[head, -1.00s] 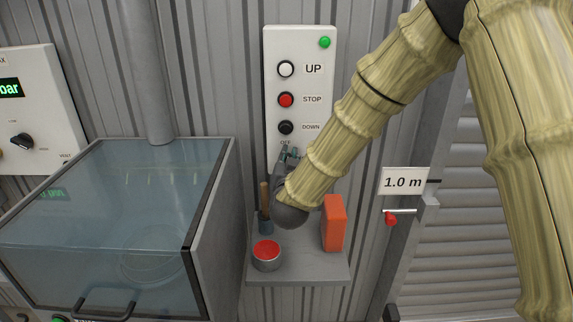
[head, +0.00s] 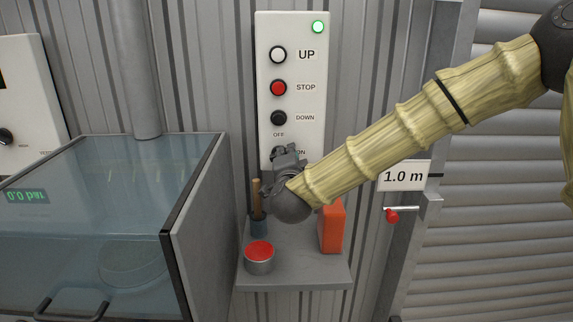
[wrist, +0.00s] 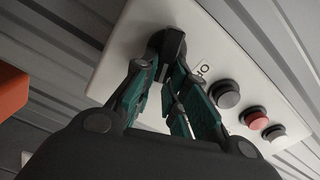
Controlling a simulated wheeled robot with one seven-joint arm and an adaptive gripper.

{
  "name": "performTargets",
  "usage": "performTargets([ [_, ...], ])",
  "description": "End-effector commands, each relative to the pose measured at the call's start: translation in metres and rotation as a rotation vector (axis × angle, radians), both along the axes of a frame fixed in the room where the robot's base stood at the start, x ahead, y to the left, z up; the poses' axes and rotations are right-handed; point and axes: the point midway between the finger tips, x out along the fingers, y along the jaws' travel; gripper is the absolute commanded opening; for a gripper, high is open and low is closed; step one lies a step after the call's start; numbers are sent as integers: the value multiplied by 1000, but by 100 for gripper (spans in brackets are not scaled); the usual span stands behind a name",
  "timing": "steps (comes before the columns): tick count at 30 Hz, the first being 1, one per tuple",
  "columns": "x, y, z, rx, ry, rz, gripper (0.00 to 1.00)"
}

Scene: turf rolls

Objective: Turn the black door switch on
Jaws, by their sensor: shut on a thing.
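The black door switch is a rotary knob low on the white control panel (head: 291,90). In the wrist view the black switch (wrist: 173,43) sits between my fingertips, its end showing past them. My gripper (head: 284,153) reaches it from below right and is shut on it; the gripper also shows in the wrist view (wrist: 166,58). In the head view the gripper hides most of the switch, and its exact angle is unclear. The green lamp (head: 318,27) has a bright white centre.
White, red and black buttons sit above the switch. Below, a shelf (head: 300,277) holds a red-topped tin (head: 259,257), a wooden-handled tool (head: 257,200) and an orange block (head: 331,228) close to my wrist. A glass-lidded cabinet (head: 170,275) stands left.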

Motion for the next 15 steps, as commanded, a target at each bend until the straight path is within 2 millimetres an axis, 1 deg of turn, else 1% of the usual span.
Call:
performTargets([
  [1, 0, -2, -6, 43, 0, -2, 0],
  [3, 0, -2, -7, 97, 0, -2, 0],
  [9, 0, -2, -9, 227, 0, -2, 0],
  [15, 0, -2, -9, 308, 0, -2, 0],
])
